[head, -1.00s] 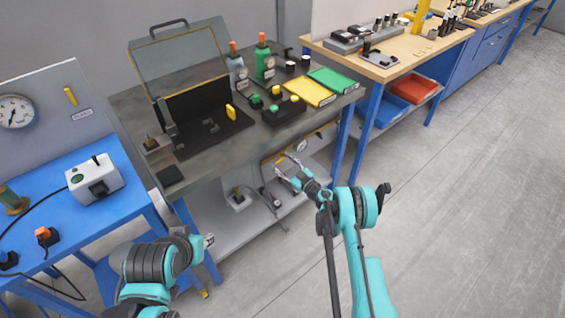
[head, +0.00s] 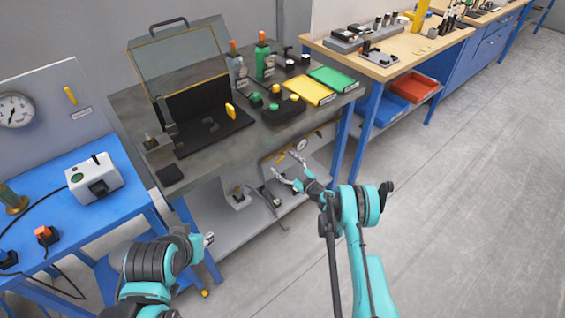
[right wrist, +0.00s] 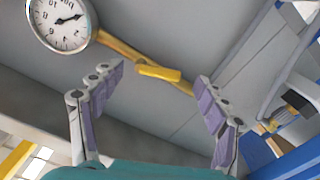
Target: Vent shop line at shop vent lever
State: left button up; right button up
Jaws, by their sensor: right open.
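A yellow lever (right wrist: 158,73) sits on a yellow pipe beside a round white gauge (right wrist: 60,18) in the right wrist view. In the head view the gauge (head: 299,144) shows small on a grey panel under the dark bench. My right gripper (head: 283,163) is open in front of this panel. In the right wrist view the spread fingers (right wrist: 160,88) stand on either side of the lever, apart from it, with nothing between them. My left gripper (head: 208,240) is low at the lower left, away from the bench, and its fingers are too small to judge.
The dark bench (head: 205,165) above carries an open-lidded case, bottles and yellow and green trays. Its blue legs (head: 340,140) stand near my right arm. A blue table (head: 130,200) at left has another gauge (head: 15,111) and yellow handle. The floor at right is clear.

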jog(key=v, duration=0.6)
